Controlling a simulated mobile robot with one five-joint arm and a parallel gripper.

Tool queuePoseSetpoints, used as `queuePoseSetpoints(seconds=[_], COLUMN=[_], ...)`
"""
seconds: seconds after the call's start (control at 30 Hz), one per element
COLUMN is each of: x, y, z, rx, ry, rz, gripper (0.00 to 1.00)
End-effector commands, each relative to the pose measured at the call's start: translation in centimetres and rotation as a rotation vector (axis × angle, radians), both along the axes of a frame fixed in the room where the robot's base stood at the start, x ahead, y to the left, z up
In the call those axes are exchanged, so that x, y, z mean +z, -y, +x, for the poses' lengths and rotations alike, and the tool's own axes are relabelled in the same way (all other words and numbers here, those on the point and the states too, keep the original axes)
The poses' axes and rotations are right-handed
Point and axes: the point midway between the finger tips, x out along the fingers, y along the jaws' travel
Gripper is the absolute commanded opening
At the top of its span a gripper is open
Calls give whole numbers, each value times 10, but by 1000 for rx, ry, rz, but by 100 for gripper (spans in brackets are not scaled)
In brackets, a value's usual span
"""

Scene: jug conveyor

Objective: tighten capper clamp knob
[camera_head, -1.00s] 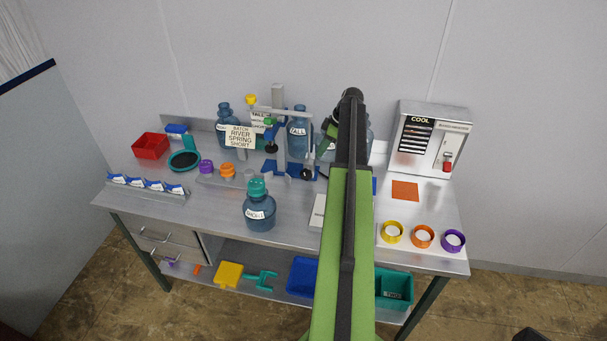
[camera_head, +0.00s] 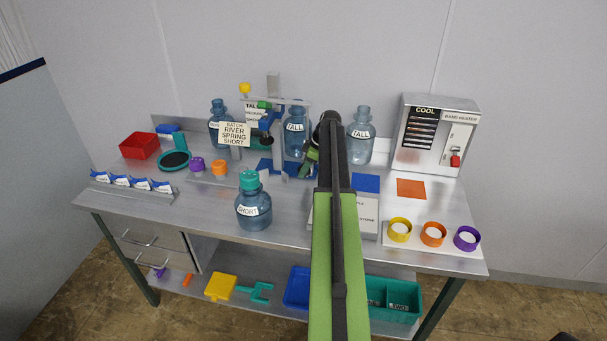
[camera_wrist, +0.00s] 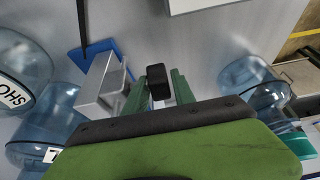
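The capper stands mid-bench, with a grey post (camera_head: 273,115) and a blue base. The base (camera_wrist: 105,52) and a grey bracket (camera_wrist: 98,88) also show in the wrist view. A black clamp knob (camera_wrist: 158,77) sits between the green fingers of my gripper (camera_wrist: 160,92), with one finger close along each side. I cannot tell whether they press on it. In the head view my gripper (camera_head: 312,158) is low beside the capper's right side, and the arm partly hides this spot. A tall blue jug (camera_head: 295,143) stands at the capper.
Another tall jug (camera_head: 361,145) stands right of my arm. A short jug with a teal cap (camera_head: 253,208) stands near the front edge. A batch sign (camera_head: 234,134) reads RIVER SPRING SHORT. A band heater (camera_head: 436,137) and coloured rings (camera_head: 433,234) are at right.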

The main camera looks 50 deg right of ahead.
Motion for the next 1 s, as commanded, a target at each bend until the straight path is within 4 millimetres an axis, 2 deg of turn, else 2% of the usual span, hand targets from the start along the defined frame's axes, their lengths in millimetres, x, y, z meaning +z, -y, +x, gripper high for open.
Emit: queuePoseSetpoints(seconds=[0.07, 0.3, 0.53, 0.73, 1.0], x=[1, 1, -1, -7, 0], y=[0, 0, 0, 1, 0], z=[0, 0, 0, -3, -1], rx=[0, 1, 0, -2, 2], ry=[0, 0, 12, 160, 229], rz=[0, 0, 9, 100, 142], gripper=[31, 0, 0, 0, 0])
